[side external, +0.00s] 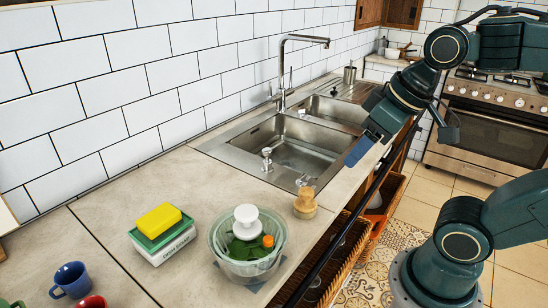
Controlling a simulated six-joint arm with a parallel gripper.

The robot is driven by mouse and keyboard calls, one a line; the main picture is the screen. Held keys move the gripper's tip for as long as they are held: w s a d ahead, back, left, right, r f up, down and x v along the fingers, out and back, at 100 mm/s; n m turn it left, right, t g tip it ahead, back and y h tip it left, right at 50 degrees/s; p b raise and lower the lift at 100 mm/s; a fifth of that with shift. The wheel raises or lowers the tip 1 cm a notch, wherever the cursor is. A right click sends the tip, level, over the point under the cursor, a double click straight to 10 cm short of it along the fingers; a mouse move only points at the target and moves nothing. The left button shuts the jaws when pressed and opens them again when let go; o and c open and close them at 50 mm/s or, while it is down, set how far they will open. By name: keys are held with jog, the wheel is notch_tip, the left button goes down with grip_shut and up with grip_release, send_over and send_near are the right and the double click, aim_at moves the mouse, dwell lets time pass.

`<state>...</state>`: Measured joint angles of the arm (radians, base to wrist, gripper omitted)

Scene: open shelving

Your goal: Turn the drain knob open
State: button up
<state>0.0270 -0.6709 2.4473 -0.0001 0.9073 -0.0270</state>
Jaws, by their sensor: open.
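A steel double-basin sink (236,158) is set into the counter along the tiled wall. A small upright metal fitting (267,158) stands at the near left part of the sink, and another small metal piece (305,180) sits at its near corner. I cannot tell for sure which is the drain knob, or how it is turned. My gripper (355,154) hangs over the sink's front edge, right of both fittings and apart from them. It is open; no object shows between its fingers, though the small view hides detail.
A tall faucet (283,75) rises behind the basins. A salad spinner bowl (247,246), a small wooden-based item (305,204), a yellow sponge on a green-and-white box (161,235) and mugs (71,280) stand on the counter. A stove (495,125) is beyond.

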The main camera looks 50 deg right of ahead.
jog(key=w+d+g, duration=0.1)
jog(key=w+d, duration=0.2)
jog(key=w, duration=0.4)
jog(key=g, duration=0.4)
send_over(302, 176)
notch_tip(302, 176, down, 10)
jog(key=shift+f, duration=0.2)
jog(key=shift+f, duration=0.1)
notch_tip(302, 176, down, 14)
jog(key=shift+r, duration=0.2)
jog(key=c, duration=1)
